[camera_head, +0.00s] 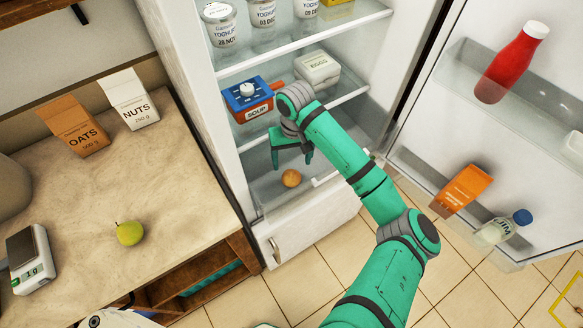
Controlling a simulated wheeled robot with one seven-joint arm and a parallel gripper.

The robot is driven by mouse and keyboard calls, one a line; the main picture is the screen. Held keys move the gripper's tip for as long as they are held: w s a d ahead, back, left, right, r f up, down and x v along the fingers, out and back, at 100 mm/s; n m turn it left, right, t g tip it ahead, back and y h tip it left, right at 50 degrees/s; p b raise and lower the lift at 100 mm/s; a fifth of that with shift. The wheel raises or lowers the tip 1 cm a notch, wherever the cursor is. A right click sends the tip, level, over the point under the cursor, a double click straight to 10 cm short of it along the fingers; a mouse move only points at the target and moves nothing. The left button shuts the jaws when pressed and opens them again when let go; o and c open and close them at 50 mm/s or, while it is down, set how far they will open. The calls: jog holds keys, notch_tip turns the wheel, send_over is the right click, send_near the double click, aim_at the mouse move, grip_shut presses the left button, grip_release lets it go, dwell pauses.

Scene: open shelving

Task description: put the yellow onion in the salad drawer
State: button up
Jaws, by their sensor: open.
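The yellow onion (291,178) is a small round orange-brown ball low in the open fridge. It appears to rest on the floor of the salad drawer (266,197), a pale, clear-walled space at the bottom of the fridge. My gripper (292,162) is teal and points down, with its two fingers spread apart. It is just above the onion in the picture and nothing shows between its fingers. The onion looks apart from the fingertips, though the exact height gap is hard to judge. My arm hides part of the drawer's right side.
The open fridge door (420,130) holds a red bottle (511,63), an orange carton (461,190) and a milk bottle (501,228). The counter (85,195) at left bears a green apple (130,233).

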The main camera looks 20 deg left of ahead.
aim_at(292, 171)
jog(key=shift+r, duration=2.05)
